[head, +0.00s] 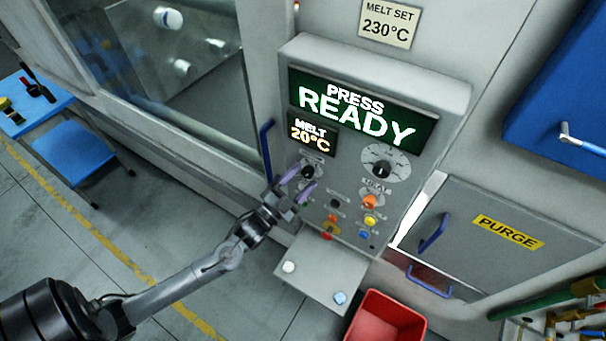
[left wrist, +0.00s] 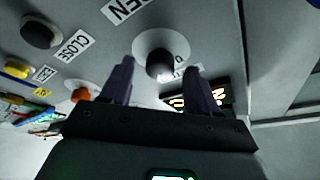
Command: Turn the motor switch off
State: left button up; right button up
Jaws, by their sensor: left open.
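A black knob (head: 308,172) on a pale round plate sits at the lower left of the control panel, under the small melt display. It looks like the motor switch, but its lettering is too small or covered to read fully. In the left wrist view the knob (left wrist: 160,65) shows between and beyond the two fingers, with a "0" mark beside it. My left gripper (head: 298,183) is open, its purple fingers just in front of the knob; contact cannot be told. The open fingers also show in the left wrist view (left wrist: 155,85). My right gripper is out of view.
The panel's screen (head: 360,108) reads "PRESS READY". A larger dial (head: 381,169) and several coloured buttons (head: 370,202) lie right of my gripper. A blue handle (head: 266,150) stands close to its left. Below are a small shelf (head: 318,272) and a red bin (head: 388,320).

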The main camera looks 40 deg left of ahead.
pick_arm(q)
jog(key=shift+w+r, duration=0.15)
jog(key=shift+w, duration=0.35)
jog(key=c, duration=1)
jog(key=shift+c, duration=0.2)
